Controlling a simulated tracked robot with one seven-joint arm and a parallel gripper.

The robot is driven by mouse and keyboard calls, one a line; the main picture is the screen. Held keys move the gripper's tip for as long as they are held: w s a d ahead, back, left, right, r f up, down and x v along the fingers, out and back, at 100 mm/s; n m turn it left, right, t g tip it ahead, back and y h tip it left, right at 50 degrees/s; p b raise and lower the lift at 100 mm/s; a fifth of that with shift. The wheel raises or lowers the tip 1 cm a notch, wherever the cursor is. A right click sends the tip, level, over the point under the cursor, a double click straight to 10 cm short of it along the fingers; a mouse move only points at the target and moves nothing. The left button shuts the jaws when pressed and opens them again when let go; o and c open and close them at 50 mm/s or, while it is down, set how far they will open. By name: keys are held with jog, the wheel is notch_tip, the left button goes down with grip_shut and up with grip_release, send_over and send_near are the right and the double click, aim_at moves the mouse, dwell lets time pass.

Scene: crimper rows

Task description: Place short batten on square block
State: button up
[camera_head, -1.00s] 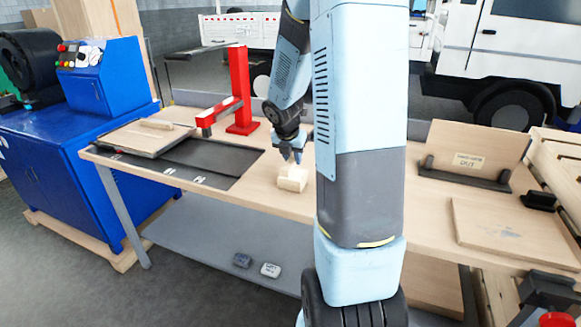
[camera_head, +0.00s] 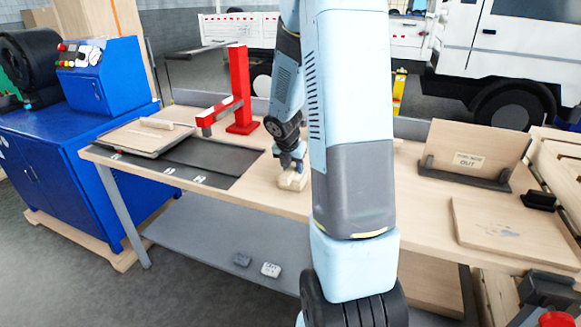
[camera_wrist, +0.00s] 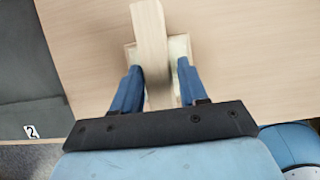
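The square block (camera_head: 291,182) is a pale wooden piece on the workbench. In the wrist view its pale edge (camera_wrist: 181,46) shows on both sides of a wooden batten (camera_wrist: 150,40). That batten lies across the block, or just above it; I cannot tell whether they touch. My gripper (camera_wrist: 159,68) is low over the block with its fingers apart, one on each side of the batten. A gap shows at the right finger; the left finger is close to the batten. In the head view my gripper (camera_head: 290,160) hides most of the batten.
Another wooden batten (camera_head: 157,123) lies on a board (camera_head: 130,140) at the left. A red stand (camera_head: 241,90) rises behind the dark mat (camera_head: 215,160). A board in a holder (camera_head: 478,148) and a flat board (camera_head: 510,230) are at the right.

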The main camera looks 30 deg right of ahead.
jog(key=shift+o, duration=0.9)
jog(key=shift+r, duration=0.15)
jog(key=v, duration=1.2)
jog(key=s+a+r+m+t+y, duration=0.1)
jog(key=s+a+r+m, duration=0.5)
jog(key=s+m, duration=0.5)
jog(key=s+a+r+m+t+y, duration=0.1)
jog(key=s+a+r+m, duration=0.6)
jog(key=m, duration=0.7)
jog(key=s+a+y, duration=0.1)
jog(key=s+a, duration=0.1)
jog(key=s, duration=0.2)
jog(key=shift+s+a+m+t, duration=0.2)
jog(key=shift+a+m+t, duration=0.1)
jog(key=shift+t, duration=0.1)
